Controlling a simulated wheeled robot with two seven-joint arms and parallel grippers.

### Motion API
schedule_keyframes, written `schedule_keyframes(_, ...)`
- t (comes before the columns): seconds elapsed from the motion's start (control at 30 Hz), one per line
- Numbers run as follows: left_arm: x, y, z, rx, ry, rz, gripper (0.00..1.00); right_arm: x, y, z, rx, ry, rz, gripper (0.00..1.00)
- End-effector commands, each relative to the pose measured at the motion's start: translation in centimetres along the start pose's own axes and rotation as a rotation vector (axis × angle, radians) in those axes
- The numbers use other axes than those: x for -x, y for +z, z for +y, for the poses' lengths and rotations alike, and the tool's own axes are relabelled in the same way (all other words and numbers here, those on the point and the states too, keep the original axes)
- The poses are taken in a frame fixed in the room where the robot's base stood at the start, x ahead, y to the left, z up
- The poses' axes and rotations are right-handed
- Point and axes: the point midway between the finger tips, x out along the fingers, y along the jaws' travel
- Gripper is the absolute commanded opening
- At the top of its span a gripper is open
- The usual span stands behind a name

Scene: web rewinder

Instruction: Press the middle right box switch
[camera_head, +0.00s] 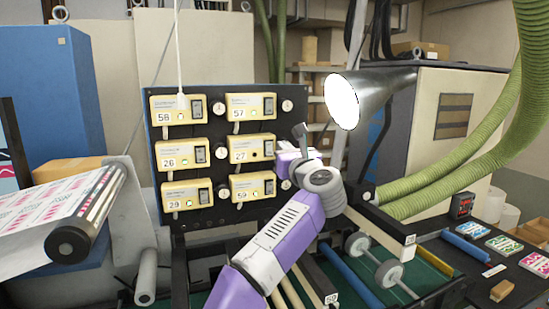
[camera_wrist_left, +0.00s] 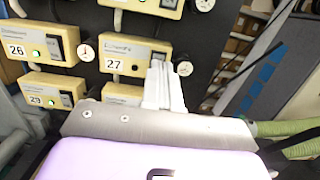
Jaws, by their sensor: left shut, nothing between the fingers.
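The middle right box is cream, labelled 27 (camera_head: 240,155), on the dark panel; it also shows in the left wrist view (camera_wrist_left: 122,52). Its small round indicator looks dark in the wrist view. Its rocker switch is on the right side, largely hidden behind my fingers in the wrist view. My left gripper (camera_head: 281,152) is shut and empty, pointing at the panel by this box's right edge. Its pale fingers (camera_wrist_left: 157,68) overlap the switch area in the wrist view. I cannot tell whether they touch it. My right gripper is not in view.
Neighbouring boxes are 57 (camera_head: 238,114) above, 59 (camera_head: 242,195) below and 26 (camera_head: 168,163) to the left. Round gauges sit beside the boxes. A large lamp-like cone (camera_head: 372,92) and green hoses (camera_head: 455,165) are to the right. A printed roll (camera_head: 60,205) is at left.

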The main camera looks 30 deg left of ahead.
Motion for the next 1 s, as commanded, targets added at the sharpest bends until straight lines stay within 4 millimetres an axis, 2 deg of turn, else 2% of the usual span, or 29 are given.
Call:
schedule_keyframes(0.03, 1.2, 0.0, -0.1, 0.001, -0.003, -0.001, 0.00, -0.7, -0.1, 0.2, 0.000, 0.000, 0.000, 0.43)
schedule_keyframes(0.1, 2.4, 0.4, -0.1, 0.000, -0.002, -0.001, 0.00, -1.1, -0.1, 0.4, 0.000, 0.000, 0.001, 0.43)
schedule_keyframes(0.3, 4.5, 1.1, -0.1, 0.000, -0.001, 0.000, 0.00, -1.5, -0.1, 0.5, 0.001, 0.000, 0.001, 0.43)
schedule_keyframes(1.0, 4.8, 1.3, -0.1, -0.001, 0.000, 0.000, 0.00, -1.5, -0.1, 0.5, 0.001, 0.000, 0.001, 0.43)
